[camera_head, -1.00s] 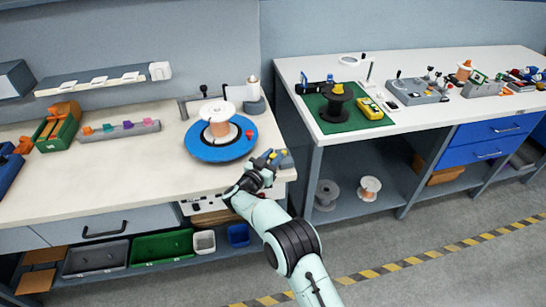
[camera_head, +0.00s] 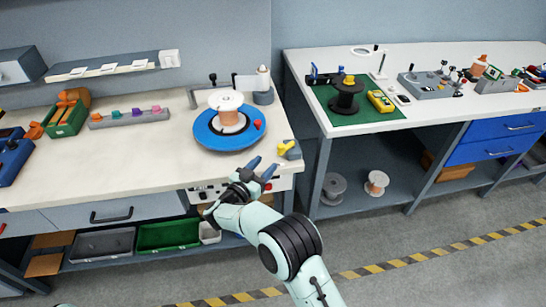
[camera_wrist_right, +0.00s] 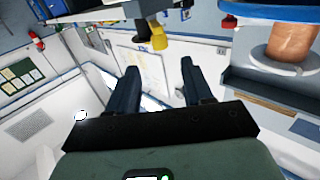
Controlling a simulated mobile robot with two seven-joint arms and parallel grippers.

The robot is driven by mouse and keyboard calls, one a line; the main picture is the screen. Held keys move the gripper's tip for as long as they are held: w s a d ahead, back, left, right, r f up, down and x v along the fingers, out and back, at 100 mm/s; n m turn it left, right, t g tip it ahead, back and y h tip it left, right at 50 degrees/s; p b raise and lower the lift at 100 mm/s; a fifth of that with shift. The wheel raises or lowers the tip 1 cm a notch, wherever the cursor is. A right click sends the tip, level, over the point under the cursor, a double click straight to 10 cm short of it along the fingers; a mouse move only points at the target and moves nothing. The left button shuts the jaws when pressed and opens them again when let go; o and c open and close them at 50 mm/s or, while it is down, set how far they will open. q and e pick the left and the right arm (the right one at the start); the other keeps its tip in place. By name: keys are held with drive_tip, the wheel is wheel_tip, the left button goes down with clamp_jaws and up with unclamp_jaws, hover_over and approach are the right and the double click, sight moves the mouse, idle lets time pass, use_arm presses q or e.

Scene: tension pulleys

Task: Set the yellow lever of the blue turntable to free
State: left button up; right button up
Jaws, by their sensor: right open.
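The blue turntable (camera_head: 205,138) lies flat near the right end of the left bench and bears a copper spool with white flanges (camera_head: 226,101). The yellow lever (camera_head: 286,147) sits on a grey block at the bench's front right corner. It also shows at the top of the right wrist view (camera_wrist_right: 158,33). My right gripper (camera_head: 262,167) is open and empty, just in front of the bench edge, to the left of and nearer than the lever, apart from it. Its two dark blue fingers (camera_wrist_right: 160,80) point toward the bench. My left gripper is out of view.
A red knob (camera_head: 258,124) stands at the turntable's right side. A grey holder with a white cylinder (camera_head: 263,82) is behind it. A gap separates the left bench from the right bench, which carries a green mat (camera_head: 349,118). Open bench top lies left of the turntable.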

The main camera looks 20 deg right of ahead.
drive_tip(key=shift+v, duration=1.4)
